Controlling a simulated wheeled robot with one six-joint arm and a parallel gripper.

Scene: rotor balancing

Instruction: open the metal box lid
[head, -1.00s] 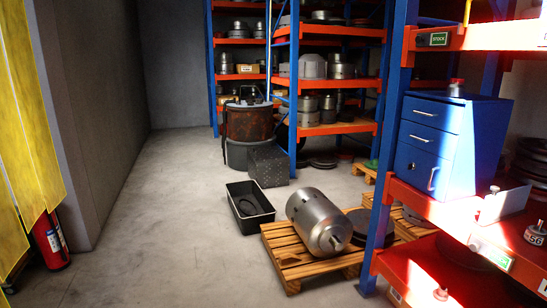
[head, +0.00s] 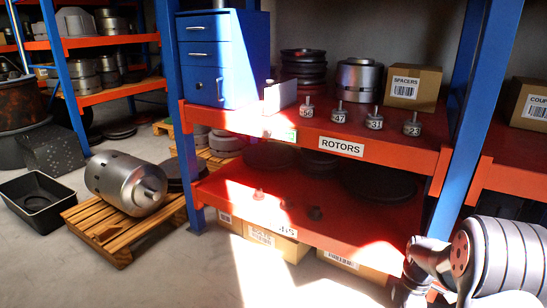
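A dark box with a patterned, tread-plate-like face (head: 62,150) stands on the floor at the far left of the head view, below a large rusty drum. It looks like the metal box. Its top is small and dim, so I cannot tell where its lid sits. A blue metal drawer cabinet (head: 214,62) stands on the upper red shelf, with its drawers shut. Links of my own arm show at the lower right, far from both. My gripper is not in view.
A wooden pallet (head: 98,233) with a steel rotor (head: 122,182) and a black tray (head: 38,205) lie on the floor at left. Bare floor shows in front.

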